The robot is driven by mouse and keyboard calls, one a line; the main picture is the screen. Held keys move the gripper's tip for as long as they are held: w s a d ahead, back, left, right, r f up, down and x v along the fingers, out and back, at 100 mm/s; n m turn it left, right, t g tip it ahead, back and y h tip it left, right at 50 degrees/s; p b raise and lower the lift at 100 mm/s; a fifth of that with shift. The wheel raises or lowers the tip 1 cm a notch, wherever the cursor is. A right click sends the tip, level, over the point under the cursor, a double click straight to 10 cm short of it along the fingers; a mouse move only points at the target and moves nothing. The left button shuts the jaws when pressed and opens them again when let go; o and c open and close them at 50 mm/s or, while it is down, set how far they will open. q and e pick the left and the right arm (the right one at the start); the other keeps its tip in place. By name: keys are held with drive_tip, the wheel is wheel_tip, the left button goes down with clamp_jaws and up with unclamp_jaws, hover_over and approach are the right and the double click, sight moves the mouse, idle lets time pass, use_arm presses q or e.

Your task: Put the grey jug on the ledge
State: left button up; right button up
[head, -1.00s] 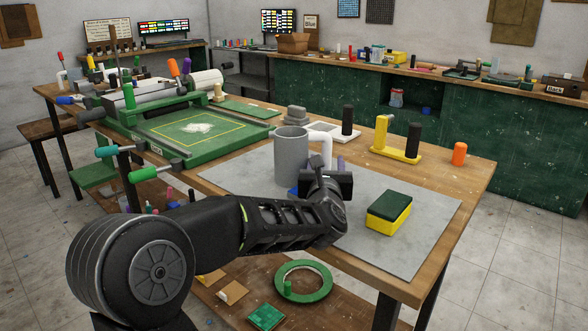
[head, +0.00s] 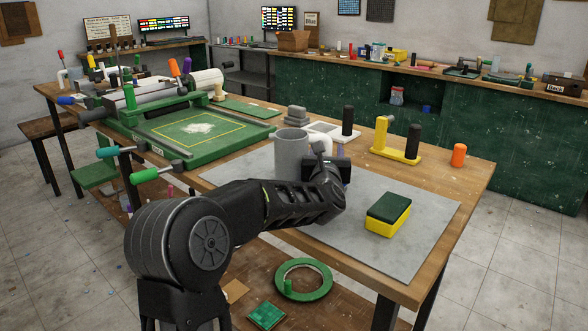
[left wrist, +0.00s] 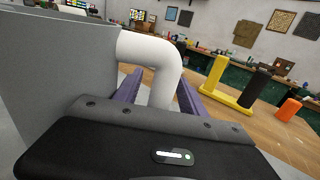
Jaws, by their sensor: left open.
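The grey jug (head: 291,152) stands upright on the grey mat (head: 425,218) on the wooden table, its white handle (head: 322,143) on the right side. My left gripper (head: 328,158) is at the handle, with its body partly hiding the jug's lower right side. In the left wrist view, the jug's grey wall (left wrist: 60,75) fills the left and the white handle (left wrist: 152,58) curves down between the two purple fingers of my left gripper (left wrist: 158,92). The fingers are open, apart around the handle. Their tips are partly hidden. I cannot tell for sure which surface is the ledge.
A yellow sponge with a dark green top (head: 388,213) lies on the mat. A yellow stand (head: 397,153) and an orange cylinder (head: 458,154) are to the right. A green press (head: 190,135) stands left. A long wooden-topped counter (head: 440,75) runs along the back wall.

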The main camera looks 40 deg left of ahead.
use_arm(q)
drive_tip(key=shift+c, duration=0.2)
idle(0.4)
clamp_jaws()
idle(0.3)
idle(0.9)
